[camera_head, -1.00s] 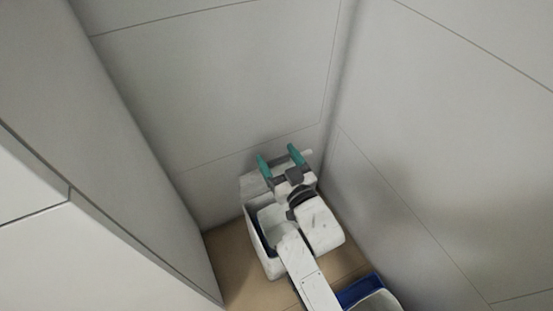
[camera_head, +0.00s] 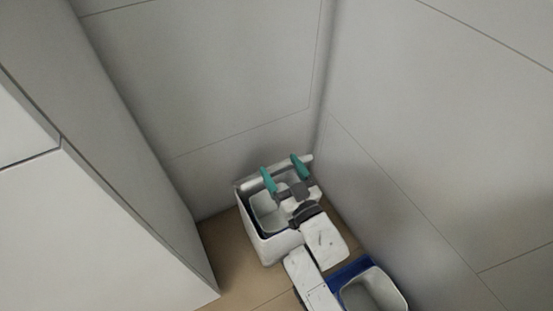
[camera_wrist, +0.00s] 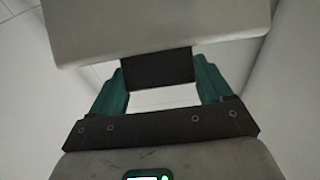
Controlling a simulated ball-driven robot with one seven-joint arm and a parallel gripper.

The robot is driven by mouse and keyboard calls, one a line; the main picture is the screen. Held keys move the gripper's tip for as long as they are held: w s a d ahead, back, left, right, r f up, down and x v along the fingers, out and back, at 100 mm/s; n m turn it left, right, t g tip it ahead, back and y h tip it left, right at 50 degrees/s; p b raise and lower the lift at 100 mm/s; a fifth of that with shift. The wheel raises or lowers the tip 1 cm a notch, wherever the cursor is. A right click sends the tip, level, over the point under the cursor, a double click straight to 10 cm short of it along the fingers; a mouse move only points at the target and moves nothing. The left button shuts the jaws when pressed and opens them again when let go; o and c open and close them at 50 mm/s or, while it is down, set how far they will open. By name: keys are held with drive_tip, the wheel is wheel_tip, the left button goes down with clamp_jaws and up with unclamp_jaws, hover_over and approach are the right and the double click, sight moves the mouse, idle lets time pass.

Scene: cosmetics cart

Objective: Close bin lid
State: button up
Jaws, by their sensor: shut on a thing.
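The white bin (camera_head: 254,235) stands on the floor in the wall corner. Its top is open, showing a dark blue rim and a pale inside. The lid (camera_head: 250,184) shows as a narrow white strip, nearly edge-on, raised at the back of the opening. My gripper (camera_head: 284,172) reaches over the bin from the front, its teal fingers at the lid. In the wrist view the lid (camera_wrist: 160,30) fills the top as a pale panel. A dark block (camera_wrist: 158,68) lies between the fingers, which are shut on the lid. My arm hides part of the bin's right side.
A white cabinet (camera_head: 90,230) bounds the left side. Grey walls close off the back and right. A strip of tan floor (camera_head: 225,255) is free left of the bin.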

drive_tip(key=s+d+f+b, duration=0.2)
drive_tip(key=s+f+b, duration=0.1)
drive_tip(key=f, duration=0.5)
drive_tip(key=s+d+f+b, duration=0.2)
drive_tip(key=s+f+b, duration=0.2)
drive_tip(key=s+f, duration=0.2)
drive_tip(key=shift+s+f, duration=0.25)
drive_tip(key=shift+f, duration=1.15)
drive_tip(key=o, duration=1.4)
drive_tip(key=shift+r, duration=0.2)
drive_tip(key=p+v, duration=0.3)
drive_tip(key=v, duration=0.7)
drive_tip(key=shift+s+d+f, duration=0.1)
drive_tip(key=shift+s, duration=0.25)
